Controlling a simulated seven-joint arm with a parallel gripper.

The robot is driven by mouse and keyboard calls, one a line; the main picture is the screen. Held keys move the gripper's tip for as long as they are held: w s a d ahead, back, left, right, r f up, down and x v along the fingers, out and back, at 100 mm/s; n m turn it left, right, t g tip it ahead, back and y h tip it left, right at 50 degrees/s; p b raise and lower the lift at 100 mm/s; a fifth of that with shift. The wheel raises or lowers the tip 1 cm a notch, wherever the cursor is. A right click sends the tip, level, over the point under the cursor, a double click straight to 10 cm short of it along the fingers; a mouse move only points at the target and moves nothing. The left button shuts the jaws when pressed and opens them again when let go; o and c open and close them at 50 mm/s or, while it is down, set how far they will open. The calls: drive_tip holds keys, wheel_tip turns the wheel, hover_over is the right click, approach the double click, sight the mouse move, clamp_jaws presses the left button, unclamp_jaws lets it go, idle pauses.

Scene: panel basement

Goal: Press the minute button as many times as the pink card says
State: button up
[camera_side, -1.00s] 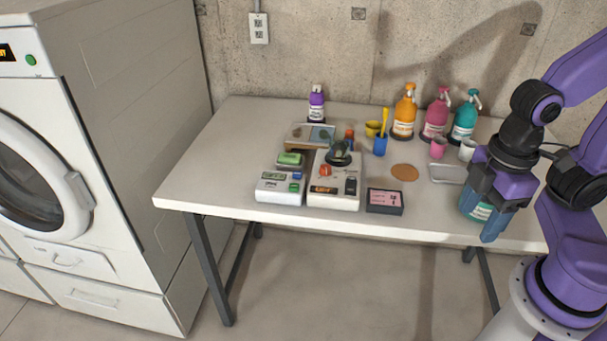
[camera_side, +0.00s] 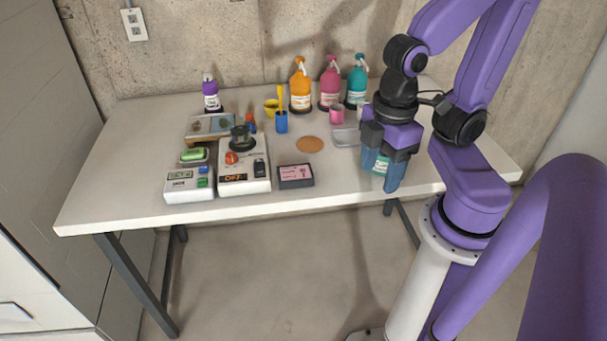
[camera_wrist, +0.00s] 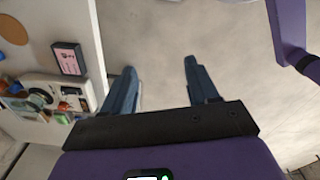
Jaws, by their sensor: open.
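The pink card (camera_side: 295,173) sits in a dark holder near the table's front edge, with small writing that I cannot read. It also shows in the wrist view (camera_wrist: 69,59). Left of it is a white device (camera_side: 244,177) with a red knob, a dark switch and an orange-lit display.
Orange (camera_side: 300,86), pink (camera_side: 330,82) and teal (camera_side: 357,82) pump bottles stand at the back. A purple bottle (camera_side: 211,95), a blue cup (camera_side: 281,122), a cork disc (camera_side: 309,144) and a tray (camera_side: 346,138) are on the table (camera_side: 340,191). The front middle strip is clear.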

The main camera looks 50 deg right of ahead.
clamp_jaws()
idle(1.6)
